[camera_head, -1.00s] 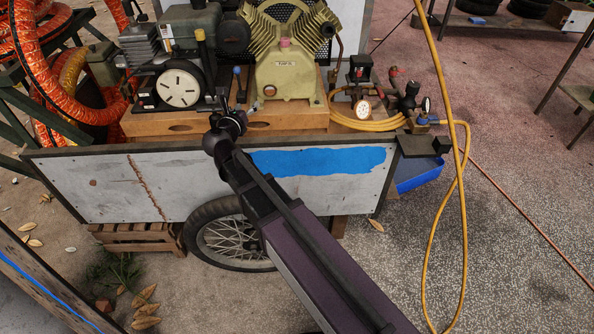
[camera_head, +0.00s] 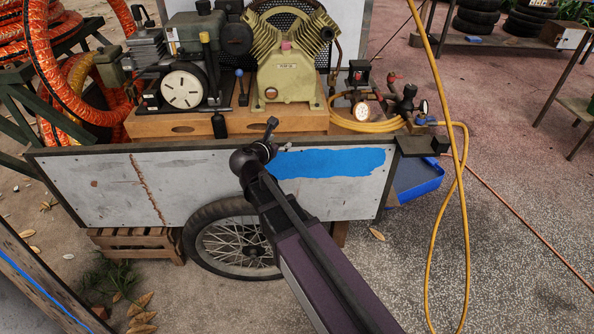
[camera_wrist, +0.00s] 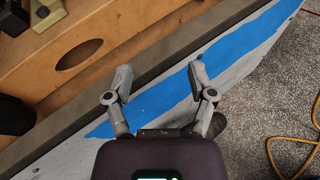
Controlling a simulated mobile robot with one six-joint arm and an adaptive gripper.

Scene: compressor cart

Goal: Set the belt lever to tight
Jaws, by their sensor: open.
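A short upright lever with a blue knob (camera_head: 240,75) stands on the wooden deck between the engine and the compressor. A taller dark lever with a yellow knob (camera_head: 205,40) stands beside the white dial. No tight marking is legible, and I cannot tell which one is the belt lever. My gripper (camera_head: 270,133) is in front of the cart's side panel, lower and to the right of both levers. In the wrist view, its two fingers (camera_wrist: 159,74) are spread with nothing between them, over the panel's blue patch. No knob is clear there.
The olive compressor (camera_head: 287,75) and the white dial (camera_head: 182,88) stand on the wooden deck (camera_head: 180,125). A black grip (camera_head: 220,125) hangs at its front edge. The cart panel (camera_head: 100,185) lies below. A yellow hose (camera_head: 432,240) hangs at the right, near open pavement.

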